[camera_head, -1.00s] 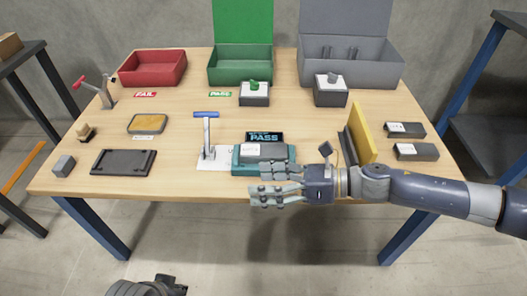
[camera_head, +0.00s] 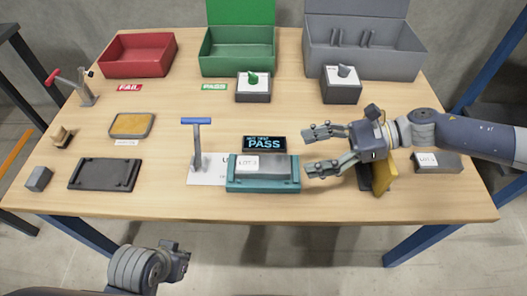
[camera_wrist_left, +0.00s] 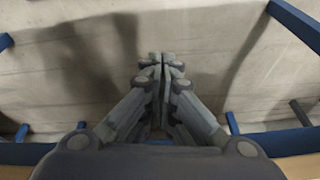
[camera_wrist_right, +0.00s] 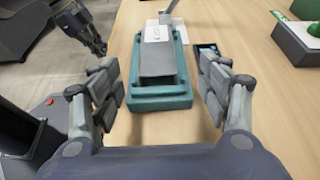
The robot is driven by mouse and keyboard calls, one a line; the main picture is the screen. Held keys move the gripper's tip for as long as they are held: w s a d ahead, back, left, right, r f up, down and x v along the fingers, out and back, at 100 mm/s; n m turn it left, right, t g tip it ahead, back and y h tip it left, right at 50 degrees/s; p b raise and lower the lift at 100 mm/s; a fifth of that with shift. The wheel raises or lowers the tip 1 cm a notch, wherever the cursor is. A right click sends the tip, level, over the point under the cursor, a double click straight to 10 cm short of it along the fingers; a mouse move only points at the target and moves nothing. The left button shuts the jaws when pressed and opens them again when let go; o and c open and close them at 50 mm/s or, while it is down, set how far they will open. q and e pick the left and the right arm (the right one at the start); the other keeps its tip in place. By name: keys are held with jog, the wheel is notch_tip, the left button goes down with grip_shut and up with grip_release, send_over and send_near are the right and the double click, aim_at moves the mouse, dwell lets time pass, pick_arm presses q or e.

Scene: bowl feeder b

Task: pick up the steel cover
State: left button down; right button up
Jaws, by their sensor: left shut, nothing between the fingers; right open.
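A grey, steel-looking cover (camera_head: 271,170) with a white lot label sits on a teal fixture (camera_head: 262,188) near the table's front edge. In the right wrist view the cover (camera_wrist_right: 158,62) lies on the fixture ahead of my fingers. My right gripper (camera_head: 318,151) is open and empty, just right of the fixture, its fingers pointing left toward it. I cannot tell its exact height. A similar labelled grey block (camera_head: 440,164) lies at the right, partly hidden by my arm. My left gripper (camera_wrist_left: 162,66) is shut and empty over the floor before the table.
A blue-handled toggle clamp (camera_head: 197,145) stands left of the fixture. A PASS display (camera_head: 265,144) is behind it. A yellow piece (camera_head: 384,178) is beneath my right wrist. Red (camera_head: 139,55), green (camera_head: 237,60) and grey (camera_head: 365,60) bins line the back. A dark tray (camera_head: 104,174) lies left.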

send_near(263, 163)
jog(key=x, duration=0.2)
jog(key=shift+s+a+f, duration=0.15)
jog(key=shift+a+f, duration=0.1)
jog(key=b+x, duration=0.1)
jog(key=x, duration=0.4)
jog(key=shift+a+f, duration=0.1)
jog(key=shift+a, duration=0.2)
pick_arm(q)
jog(key=shift+s+a+r, duration=0.1)
jog(key=shift+s+r, duration=0.05)
jog(key=shift+s, duration=0.25)
pick_arm(e)
jog(key=c, duration=1.5)
